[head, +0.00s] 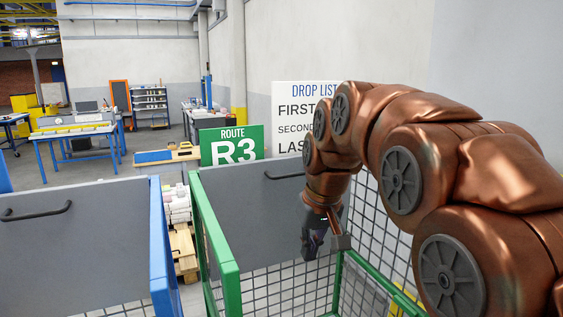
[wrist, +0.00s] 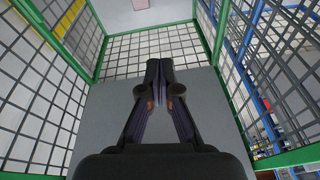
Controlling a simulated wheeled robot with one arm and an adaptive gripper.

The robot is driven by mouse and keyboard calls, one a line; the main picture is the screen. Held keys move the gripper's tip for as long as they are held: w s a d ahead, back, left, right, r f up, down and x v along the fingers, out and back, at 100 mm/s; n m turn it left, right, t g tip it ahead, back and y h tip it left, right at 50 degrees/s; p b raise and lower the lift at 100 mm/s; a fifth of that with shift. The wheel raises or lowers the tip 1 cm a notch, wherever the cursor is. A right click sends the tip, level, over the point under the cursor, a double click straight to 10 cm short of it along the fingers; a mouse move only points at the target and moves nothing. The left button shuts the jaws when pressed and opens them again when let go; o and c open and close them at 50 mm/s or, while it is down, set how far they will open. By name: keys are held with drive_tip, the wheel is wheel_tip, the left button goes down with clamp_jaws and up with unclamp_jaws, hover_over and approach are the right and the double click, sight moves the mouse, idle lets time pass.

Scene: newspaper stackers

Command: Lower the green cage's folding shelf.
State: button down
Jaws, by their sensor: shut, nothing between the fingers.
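The green cage (head: 228,268) stands in the middle front of the head view, and its green frame and mesh walls surround my gripper in the wrist view. Its grey shelf panel (head: 255,225) appears folded upright, with a dark handle (head: 288,176) near its top edge. The grey panel (wrist: 105,115) also shows behind my fingers in the wrist view. My gripper (head: 312,250) points down inside the cage, in front of the panel's right part in the head view. Its fingers (wrist: 160,66) are together and empty. I cannot tell whether they touch the panel.
A blue cage (head: 160,250) with a similar upright grey panel (head: 75,230) stands close on the left. A green R3 sign (head: 232,146) and a drop list board (head: 300,96) stand behind. Bundles on a pallet (head: 183,240) show between the cages. Workbenches are farther back.

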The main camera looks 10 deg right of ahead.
sight(281, 168)
drive_tip(key=w+r+n+t+p, duration=0.2)
drive_tip(key=w+r+t+p, duration=0.2)
drive_tip(key=w+r, duration=1.35)
drive_tip(key=shift+y, duration=0.3)
drive_tip(key=shift+w+d+p+x, duration=0.15)
drive_tip(key=shift+p+x, duration=0.55)
drive_tip(key=shift+x, duration=1.1)
drive_tip(key=shift+d+p+x, duration=0.15)
drive_tip(key=shift+p+x, duration=0.5)
drive_tip(key=shift+x, duration=1.1)
drive_tip(key=shift+w+d+p+x, duration=0.1)
drive_tip(key=shift+p+x, duration=0.6)
drive_tip(key=shift+x, duration=1.1)
drive_tip(key=shift+s, duration=0.1)
